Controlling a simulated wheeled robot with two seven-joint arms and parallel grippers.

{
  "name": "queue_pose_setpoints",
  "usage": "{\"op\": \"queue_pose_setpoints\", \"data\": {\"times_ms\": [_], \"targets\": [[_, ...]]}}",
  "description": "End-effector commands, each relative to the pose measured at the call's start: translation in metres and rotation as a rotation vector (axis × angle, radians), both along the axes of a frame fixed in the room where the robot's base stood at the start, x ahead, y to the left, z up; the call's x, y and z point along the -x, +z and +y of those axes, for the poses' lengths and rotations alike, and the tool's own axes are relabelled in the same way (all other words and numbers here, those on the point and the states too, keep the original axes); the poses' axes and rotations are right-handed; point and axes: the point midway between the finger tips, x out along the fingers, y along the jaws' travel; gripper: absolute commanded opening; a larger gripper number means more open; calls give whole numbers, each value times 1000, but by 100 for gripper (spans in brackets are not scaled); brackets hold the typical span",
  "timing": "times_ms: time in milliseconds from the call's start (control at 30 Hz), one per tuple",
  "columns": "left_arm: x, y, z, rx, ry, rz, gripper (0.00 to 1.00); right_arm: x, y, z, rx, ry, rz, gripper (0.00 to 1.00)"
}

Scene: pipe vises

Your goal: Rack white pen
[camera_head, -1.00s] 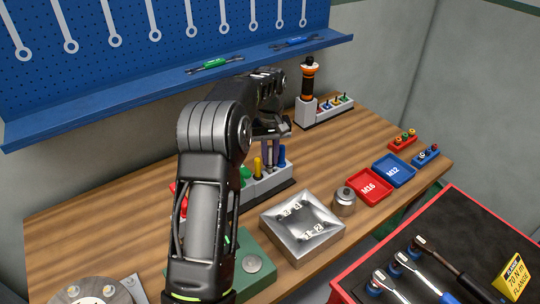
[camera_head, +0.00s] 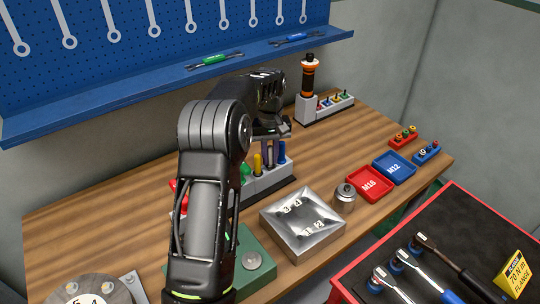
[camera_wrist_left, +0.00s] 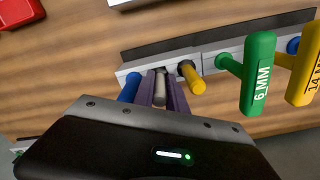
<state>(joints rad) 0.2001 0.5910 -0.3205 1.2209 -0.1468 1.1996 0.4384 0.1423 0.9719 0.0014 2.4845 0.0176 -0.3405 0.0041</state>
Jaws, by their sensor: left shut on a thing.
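My left gripper (camera_wrist_left: 161,90) has purple fingers that are shut on a pale grey-white pen (camera_wrist_left: 160,86). It also shows in the head view (camera_head: 268,152), pointing down over the grey pen rack (camera_head: 276,184). In the left wrist view the pen reaches the rack (camera_wrist_left: 216,60) between a blue pen (camera_wrist_left: 130,87) and a yellow pen (camera_wrist_left: 192,78). I cannot tell how deep its end sits in a hole. The blue pen (camera_head: 282,152) and yellow pen (camera_head: 257,164) stand in the rack on either side of my fingers in the head view. My right gripper is not in view.
Green and yellow T-handle tools, with the green one (camera_wrist_left: 257,75) marked 6 MM, stand beside the pens. A metal tray (camera_head: 302,225) is in front of the rack. A screwdriver stand (camera_head: 306,110) is behind right. Red (camera_head: 369,183) and blue (camera_head: 394,168) trays lie to the right.

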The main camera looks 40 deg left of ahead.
Motion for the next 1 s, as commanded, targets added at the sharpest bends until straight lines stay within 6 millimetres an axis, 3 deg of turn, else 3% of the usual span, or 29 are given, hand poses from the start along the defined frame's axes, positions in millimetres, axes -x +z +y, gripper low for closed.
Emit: {"op": "queue_pose_setpoints", "data": {"times_ms": [1000], "targets": [[0, -10, 0, 0, 0, 0, 0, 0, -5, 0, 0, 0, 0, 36]]}}
